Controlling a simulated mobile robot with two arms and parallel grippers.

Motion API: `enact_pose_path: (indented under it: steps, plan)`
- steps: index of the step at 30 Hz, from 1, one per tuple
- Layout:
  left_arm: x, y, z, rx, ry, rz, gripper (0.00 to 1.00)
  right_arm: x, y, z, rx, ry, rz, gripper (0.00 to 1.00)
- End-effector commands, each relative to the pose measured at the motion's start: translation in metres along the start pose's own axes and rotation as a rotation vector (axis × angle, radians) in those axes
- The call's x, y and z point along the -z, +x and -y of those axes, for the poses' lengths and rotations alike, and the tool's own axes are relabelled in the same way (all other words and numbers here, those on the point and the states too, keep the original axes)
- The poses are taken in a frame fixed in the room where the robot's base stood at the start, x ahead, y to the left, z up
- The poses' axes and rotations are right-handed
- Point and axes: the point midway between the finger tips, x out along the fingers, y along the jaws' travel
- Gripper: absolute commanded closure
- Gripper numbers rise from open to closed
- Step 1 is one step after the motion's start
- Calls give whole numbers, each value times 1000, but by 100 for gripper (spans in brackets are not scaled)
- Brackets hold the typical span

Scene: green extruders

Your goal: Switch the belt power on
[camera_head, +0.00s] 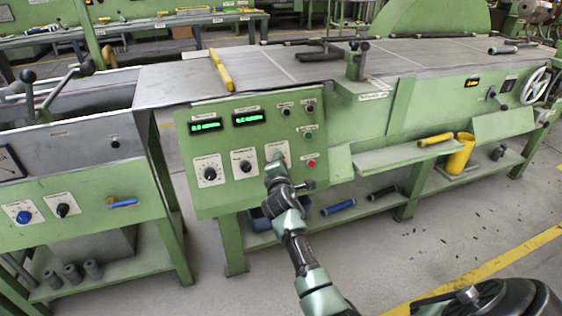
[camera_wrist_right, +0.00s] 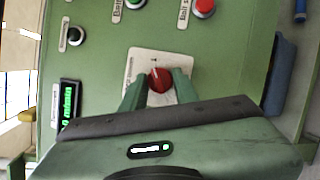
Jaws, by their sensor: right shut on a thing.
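The green control panel (camera_head: 228,196) faces me with a row of rotary switches on white plates. The rightmost plate (camera_head: 275,150) carries a red knob (camera_wrist_right: 160,78), seen clearly in the right wrist view. My right gripper (camera_head: 273,170) reaches up to this plate and hides most of the knob in the head view. In the right wrist view its two fingers (camera_wrist_right: 158,88) are closed on the knob's sides. The print on the plate is too small to read, and the knob's exact setting is hard to tell. My left gripper is not in view.
Left of the held knob are two dark knobs (camera_head: 245,167) (camera_head: 210,174). Above them are two lit green displays (camera_head: 248,118). A red button (camera_head: 311,163) and a green button (camera_head: 308,135) sit close to the right. A shelf (camera_head: 395,157) juts out farther right.

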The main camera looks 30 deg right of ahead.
Motion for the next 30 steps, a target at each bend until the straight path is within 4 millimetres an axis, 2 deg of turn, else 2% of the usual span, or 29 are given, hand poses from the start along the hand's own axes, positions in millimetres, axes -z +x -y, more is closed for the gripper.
enact_pose_path:
  steps: [15,16,18,26,30]
  plan:
    - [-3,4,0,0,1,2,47,0,0,-1,6,21,0,100]
    - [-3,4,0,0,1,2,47,0,0,-1,6,21,0,62]
    - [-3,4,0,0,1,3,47,0,0,-1,6,20,0,49]
    - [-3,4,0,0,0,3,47,0,0,0,6,18,1,49]
    - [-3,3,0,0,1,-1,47,0,-8,0,8,17,0,49]
